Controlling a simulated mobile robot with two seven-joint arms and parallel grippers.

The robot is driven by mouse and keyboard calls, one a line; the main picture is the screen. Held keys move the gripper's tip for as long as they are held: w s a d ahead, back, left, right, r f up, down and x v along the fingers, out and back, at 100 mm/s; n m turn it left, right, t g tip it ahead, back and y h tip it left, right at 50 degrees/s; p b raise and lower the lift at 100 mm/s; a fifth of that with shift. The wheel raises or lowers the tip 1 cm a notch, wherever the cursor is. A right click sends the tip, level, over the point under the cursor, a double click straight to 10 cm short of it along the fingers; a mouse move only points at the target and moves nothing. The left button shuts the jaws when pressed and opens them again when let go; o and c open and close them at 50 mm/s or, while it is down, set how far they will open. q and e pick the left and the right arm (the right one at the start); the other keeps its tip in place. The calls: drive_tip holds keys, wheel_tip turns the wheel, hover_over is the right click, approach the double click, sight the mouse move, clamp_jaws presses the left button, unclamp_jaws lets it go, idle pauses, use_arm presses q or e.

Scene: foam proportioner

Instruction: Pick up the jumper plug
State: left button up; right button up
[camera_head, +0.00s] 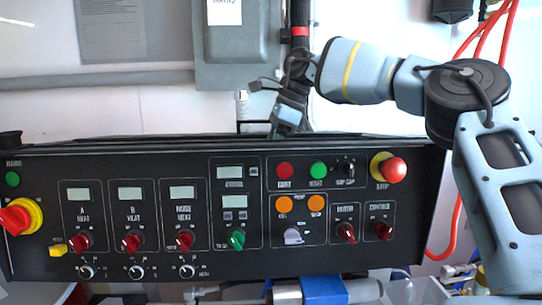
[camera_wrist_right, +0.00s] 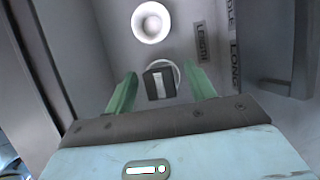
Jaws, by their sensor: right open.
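In the right wrist view, a small dark block with a pale stripe (camera_wrist_right: 158,84), seemingly the jumper plug, sits in a pale round socket on a grey surface. My right gripper (camera_wrist_right: 160,72) is open, with one green finger on each side of the block. Gaps show between the block and both fingers; I cannot tell how far it is in depth. In the head view, my right wrist (camera_head: 288,115) is behind the panel's top edge, and its fingertips and the plug are hidden. My left gripper is not in view.
A black control panel (camera_head: 100,165) with knobs and buttons fills the front. A grey box (camera_head: 235,45) hangs on the wall. Red hoses (camera_head: 487,35) run at the right.

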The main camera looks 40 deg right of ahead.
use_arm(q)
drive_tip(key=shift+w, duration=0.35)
use_arm(e)
drive_tip(key=c, duration=1.1)
drive_tip(key=shift+o, duration=0.2)
drive_tip(key=shift+r, duration=0.8)
wheel_tip(320, 180, up, 6)
drive_tip(key=shift+f, duration=0.1)
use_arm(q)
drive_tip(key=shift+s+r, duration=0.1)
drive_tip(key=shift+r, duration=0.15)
use_arm(e)
drive_tip(key=shift+r, duration=1.3)
